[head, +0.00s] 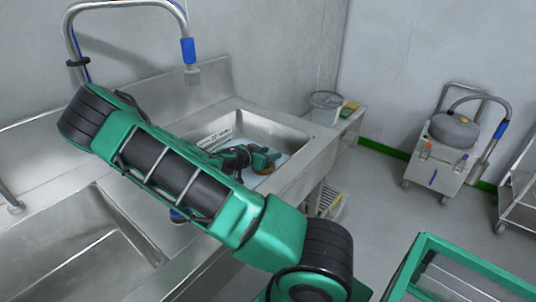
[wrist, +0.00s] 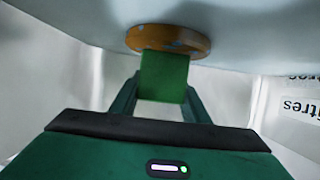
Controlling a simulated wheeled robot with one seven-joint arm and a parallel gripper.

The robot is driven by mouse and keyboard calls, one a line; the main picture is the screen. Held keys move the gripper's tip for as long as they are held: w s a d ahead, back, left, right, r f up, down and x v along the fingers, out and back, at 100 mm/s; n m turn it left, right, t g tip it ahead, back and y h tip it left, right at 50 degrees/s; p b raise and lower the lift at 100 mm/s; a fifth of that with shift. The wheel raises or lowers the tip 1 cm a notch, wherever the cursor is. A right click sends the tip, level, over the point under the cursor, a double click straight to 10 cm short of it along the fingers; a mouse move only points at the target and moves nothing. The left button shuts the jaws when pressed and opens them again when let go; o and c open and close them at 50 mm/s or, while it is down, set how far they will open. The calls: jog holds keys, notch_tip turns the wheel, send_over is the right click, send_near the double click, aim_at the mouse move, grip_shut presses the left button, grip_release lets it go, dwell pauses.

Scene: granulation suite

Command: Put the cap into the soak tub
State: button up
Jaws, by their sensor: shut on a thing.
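My gripper (head: 262,160) reaches down into the right-hand sink basin, which looks like the soak tub (head: 262,128). It is shut on the cap, an orange-brown disc (wrist: 168,39) seen at the fingertips in the wrist view. In the head view only a sliver of the cap (head: 265,172) shows under the fingers. Pale blue liquid (wrist: 250,35) fills the view behind the cap. The cap is at or very near the liquid; I cannot tell whether it touches. A litres label (wrist: 299,106) is on the basin wall. My arm hides part of the basin.
A tap (head: 188,50) arches over the sink from the left. Another basin (head: 75,245) lies at left. A grey bucket (head: 325,108) and sponges (head: 349,109) are beyond the soak tub. A wheeled cart (head: 440,160) and a green-framed table (head: 450,270) stand at right.

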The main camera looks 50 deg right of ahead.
jog(key=shift+f, duration=0.4)
jog(key=o, duration=1.3)
jog(key=shift+r, duration=0.2)
jog(key=v, duration=1.2)
jog(key=shift+r, duration=0.35)
jog(key=shift+w, duration=0.1)
